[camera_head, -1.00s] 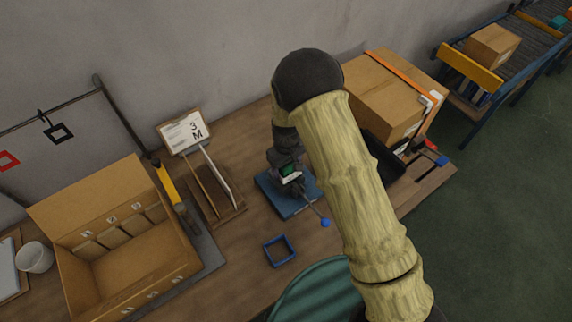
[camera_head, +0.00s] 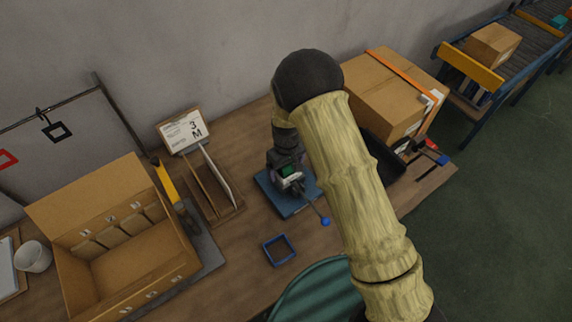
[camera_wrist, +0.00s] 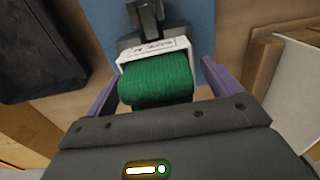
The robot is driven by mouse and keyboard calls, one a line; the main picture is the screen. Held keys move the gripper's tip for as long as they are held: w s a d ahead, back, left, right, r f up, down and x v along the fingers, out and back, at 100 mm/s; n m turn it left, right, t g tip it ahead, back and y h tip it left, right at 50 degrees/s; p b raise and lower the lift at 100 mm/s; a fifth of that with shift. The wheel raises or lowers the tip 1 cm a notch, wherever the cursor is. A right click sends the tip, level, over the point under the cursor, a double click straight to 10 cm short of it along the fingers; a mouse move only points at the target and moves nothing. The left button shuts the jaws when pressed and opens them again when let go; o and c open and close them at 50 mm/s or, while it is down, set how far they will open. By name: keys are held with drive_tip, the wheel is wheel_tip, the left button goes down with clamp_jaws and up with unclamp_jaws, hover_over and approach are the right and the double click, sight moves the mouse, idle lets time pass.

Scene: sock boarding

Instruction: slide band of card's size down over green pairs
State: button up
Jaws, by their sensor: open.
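The card (camera_head: 187,133) stands upright on a clipboard at the back of the table and reads "3 M". The green pairs (camera_wrist: 157,82) form a folded ribbed bundle above a blue base plate (camera_head: 288,196). A white printed band (camera_wrist: 153,48) lies across the bundle's far end in the wrist view; whether it goes all the way around is hidden. My gripper (camera_wrist: 158,76) is open, one finger on each side of the bundle, with visible gaps. In the head view it is largely hidden by my arm. A blue square frame (camera_head: 279,250) lies flat on the table.
An open carton (camera_head: 125,265) with dividers stands at the left. A slotted wooden rack (camera_head: 211,190) is left of the blue plate. A strapped carton (camera_head: 392,95) stands at the right. Black (camera_head: 58,131) and red (camera_head: 7,160) square frames hang from a rail. Table around the blue frame is clear.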

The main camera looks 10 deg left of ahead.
drive_tip(key=shift+r, duration=0.1)
wheel_tip(320, 180, up, 17)
drive_tip(key=b, duration=0.3)
drive_tip(key=shift+r, duration=0.1)
idle(0.5)
drive_tip(key=s+d+r+m+t, duration=0.1)
drive_tip(key=d+m, duration=0.2)
drive_tip(key=d, duration=0.6)
drive_tip(key=s+d+r+m, duration=0.1)
drive_tip(key=s+d+m, duration=0.1)
drive_tip(key=d, duration=0.7)
drive_tip(key=s+d+m+t, duration=0.1)
drive_tip(key=s+d+m, duration=0.4)
drive_tip(key=s+d, duration=0.4)
drive_tip(key=shift+s+d+r+t, duration=0.15)
drive_tip(key=shift+s+d+t, duration=0.15)
drive_tip(key=shift+d, duration=0.65)
